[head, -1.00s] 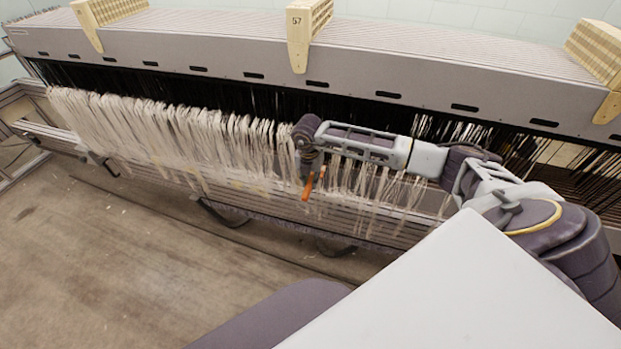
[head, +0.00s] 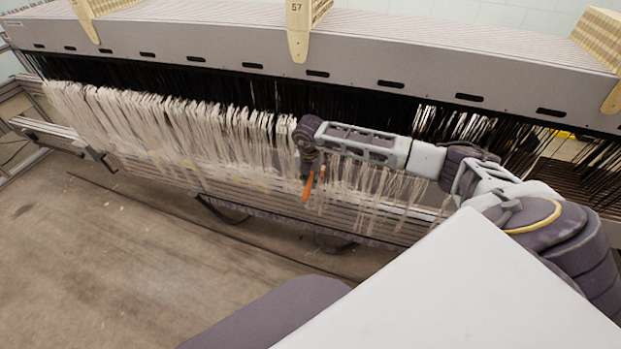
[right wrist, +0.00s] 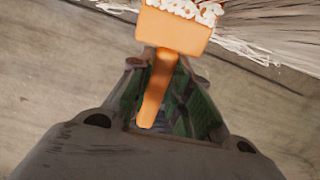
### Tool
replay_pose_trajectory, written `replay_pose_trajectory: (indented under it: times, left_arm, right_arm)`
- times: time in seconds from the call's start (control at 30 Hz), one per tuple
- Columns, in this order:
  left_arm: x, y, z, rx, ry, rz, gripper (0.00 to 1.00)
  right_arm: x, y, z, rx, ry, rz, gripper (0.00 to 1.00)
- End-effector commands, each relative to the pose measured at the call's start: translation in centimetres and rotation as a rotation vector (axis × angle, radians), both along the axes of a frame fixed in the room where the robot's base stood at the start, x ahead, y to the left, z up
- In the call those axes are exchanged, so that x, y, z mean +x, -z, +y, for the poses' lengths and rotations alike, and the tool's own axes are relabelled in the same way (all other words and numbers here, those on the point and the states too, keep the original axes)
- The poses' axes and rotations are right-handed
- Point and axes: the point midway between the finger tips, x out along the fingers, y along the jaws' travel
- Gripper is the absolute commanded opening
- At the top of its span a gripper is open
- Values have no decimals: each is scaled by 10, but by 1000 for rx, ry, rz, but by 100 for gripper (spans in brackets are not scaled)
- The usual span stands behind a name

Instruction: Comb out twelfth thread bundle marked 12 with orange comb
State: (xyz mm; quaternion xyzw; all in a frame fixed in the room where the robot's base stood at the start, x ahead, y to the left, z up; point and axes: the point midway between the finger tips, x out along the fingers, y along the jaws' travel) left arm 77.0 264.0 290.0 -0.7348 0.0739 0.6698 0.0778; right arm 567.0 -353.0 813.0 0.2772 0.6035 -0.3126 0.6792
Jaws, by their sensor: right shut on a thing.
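The orange comb (head: 308,188) is in my right gripper (head: 310,172), which is shut on its handle in front of the hanging threads. In the right wrist view the comb (right wrist: 172,32) points away from the gripper (right wrist: 160,85), with pale thread at its head. The white thread bundles (head: 180,125) hang in a long row from the loom. The number 12 is not readable on any bundle, and my right arm hides some of the threads. My left gripper is not in view.
The grey loom beam (head: 220,48) with wooden blocks, one marked 57 (head: 296,8), runs across the top. Dark threads hang below it. A metal rail (head: 60,130) runs at the left. The floor (head: 110,260) in front is clear.

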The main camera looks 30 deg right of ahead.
Motion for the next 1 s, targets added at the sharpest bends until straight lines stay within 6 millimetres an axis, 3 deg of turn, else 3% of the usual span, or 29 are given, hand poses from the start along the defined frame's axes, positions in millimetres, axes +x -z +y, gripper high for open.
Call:
replay_pose_trajectory:
  times: [0.37, 1.0]
  left_arm:
    - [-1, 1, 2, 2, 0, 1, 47]
    - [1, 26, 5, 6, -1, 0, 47]
  right_arm:
    - [2, 0, -4, -6, 5, -5, 0]
    - [2, 35, -6, -9, 7, -6, 0]
